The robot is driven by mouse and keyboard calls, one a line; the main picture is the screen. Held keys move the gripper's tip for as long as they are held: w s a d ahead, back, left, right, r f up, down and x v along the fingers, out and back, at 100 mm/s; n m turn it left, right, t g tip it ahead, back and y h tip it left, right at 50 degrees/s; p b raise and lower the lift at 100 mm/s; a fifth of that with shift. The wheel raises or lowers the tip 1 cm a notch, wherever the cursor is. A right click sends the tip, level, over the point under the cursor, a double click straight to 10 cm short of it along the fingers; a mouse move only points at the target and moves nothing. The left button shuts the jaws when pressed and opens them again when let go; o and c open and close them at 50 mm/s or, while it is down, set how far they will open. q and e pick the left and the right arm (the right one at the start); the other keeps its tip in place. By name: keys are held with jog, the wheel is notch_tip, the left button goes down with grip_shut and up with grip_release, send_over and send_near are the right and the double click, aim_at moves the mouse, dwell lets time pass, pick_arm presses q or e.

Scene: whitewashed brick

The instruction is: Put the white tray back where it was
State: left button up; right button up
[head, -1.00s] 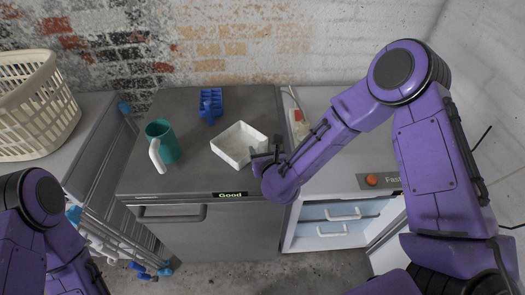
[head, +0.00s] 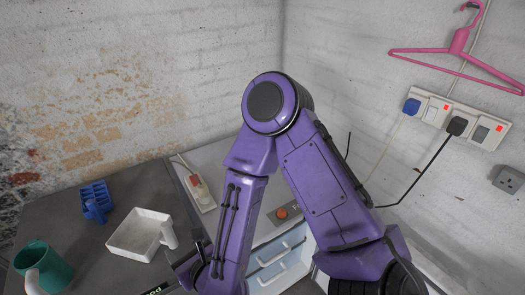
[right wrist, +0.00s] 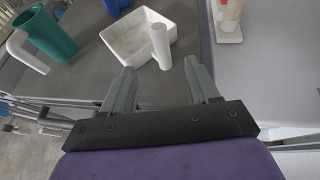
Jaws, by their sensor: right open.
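The white tray (head: 132,238), square and shallow with a stubby white handle on its right side, sits upright on the dark grey worktop (head: 65,222). In the right wrist view, the tray (right wrist: 125,42) lies ahead of my fingers, its handle (right wrist: 161,46) facing them. My right gripper (right wrist: 161,86) is open and empty, with a gap between its fingertips and the handle. In the head view, the right gripper (head: 192,264) is just right of the tray, partly hidden by my forearm. My left gripper is not in view.
A teal mug (head: 50,268) with a white handle and a blue rack-like item (head: 95,200) stand left of the tray. A power strip (head: 200,193) lies behind on the paler counter to the right. An open drawer unit (head: 275,258) with an orange knob above is at right.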

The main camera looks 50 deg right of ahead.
jog(key=s+d+f+n+g+h, duration=0.1)
jog(key=s+d+f+n+g, duration=0.4)
jog(key=s+f+n, duration=0.6)
jog(key=s+d+f+n+g+h, duration=0.1)
jog(key=s+d+f+n+g, duration=0.4)
jog(key=n, duration=1.4)
jog(key=s+d+f, duration=0.3)
jog(key=s+f, duration=0.3)
jog(key=f, duration=0.1)
jog(key=shift+s+d+n, duration=0.2)
jog(key=shift+d+n, duration=0.1)
jog(key=shift+d, duration=0.05)
